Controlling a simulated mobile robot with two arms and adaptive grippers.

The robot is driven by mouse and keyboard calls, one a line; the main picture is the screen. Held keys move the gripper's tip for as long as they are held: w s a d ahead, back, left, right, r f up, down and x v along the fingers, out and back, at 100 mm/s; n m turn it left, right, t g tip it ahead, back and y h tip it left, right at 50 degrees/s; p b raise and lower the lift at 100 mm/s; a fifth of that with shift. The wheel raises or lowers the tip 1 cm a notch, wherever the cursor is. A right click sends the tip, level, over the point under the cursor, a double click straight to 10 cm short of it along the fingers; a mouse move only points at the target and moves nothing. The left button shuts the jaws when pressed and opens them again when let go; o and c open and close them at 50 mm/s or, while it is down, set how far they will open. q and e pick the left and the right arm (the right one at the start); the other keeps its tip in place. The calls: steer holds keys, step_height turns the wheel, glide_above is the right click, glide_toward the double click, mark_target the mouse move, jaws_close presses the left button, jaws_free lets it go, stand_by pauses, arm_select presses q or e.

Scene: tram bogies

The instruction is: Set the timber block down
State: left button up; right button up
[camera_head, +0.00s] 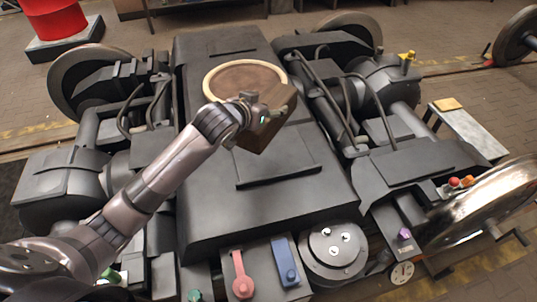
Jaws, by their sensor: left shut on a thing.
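My left gripper (262,117) is shut on the timber block (272,132), a brown wooden block, and holds it tilted over the middle of the dark bogie frame (290,200). My gripper hides part of the block. The block overlaps the near right edge of a round plate with a pale rim (213,82) on the bogie's top. I cannot tell whether the block touches the surface below it. My right gripper is not in view.
Wheels, hoses and dark housings flank the frame on both sides. A red handle (240,275), a blue part (285,262) and a round grey disc (333,250) are at the near edge. A grey bench (470,130) stands at right. The frame's near top is mostly clear.

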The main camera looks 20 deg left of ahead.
arm_select(q)
step_height(320, 180, down, 17)
steer(key=shift+f+b, duration=0.1)
steer(key=shift+b, duration=0.65)
steer(key=shift+f, duration=0.15)
steer(key=o, duration=1.5)
steer(key=shift+s+f, duration=0.1)
steer(key=shift+f, duration=0.15)
steer(key=o, duration=0.4)
steer(key=shift+r, duration=0.1)
